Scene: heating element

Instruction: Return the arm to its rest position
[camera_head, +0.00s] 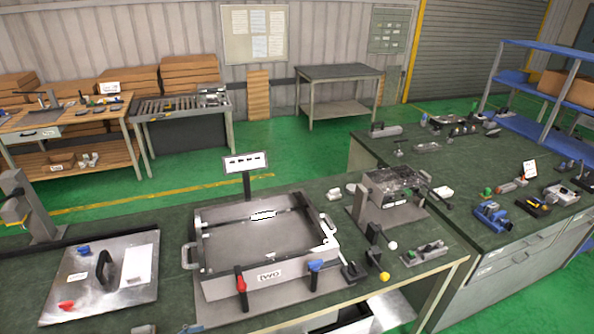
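Neither of my grippers can be made out in the head view, and no arm is clearly seen. An open metal box (268,276) stands on the near dark green bench (100,222). It has side handles and red and blue clamps on its front. A small white, dark-edged piece (262,215) shows at the box's back inner wall. A metal plate (123,291) with a black handle, a blue knob and a red knob lies left of the box. Small things at the bottom edge are cut off, so I cannot tell what they are.
A small sign (245,162) stands behind the box. A fixture with levers (393,187) is right of it. A grey upright device (22,205) is at the left edge. A second bench (460,180) with tools is at right. Green floor (290,150) is open behind.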

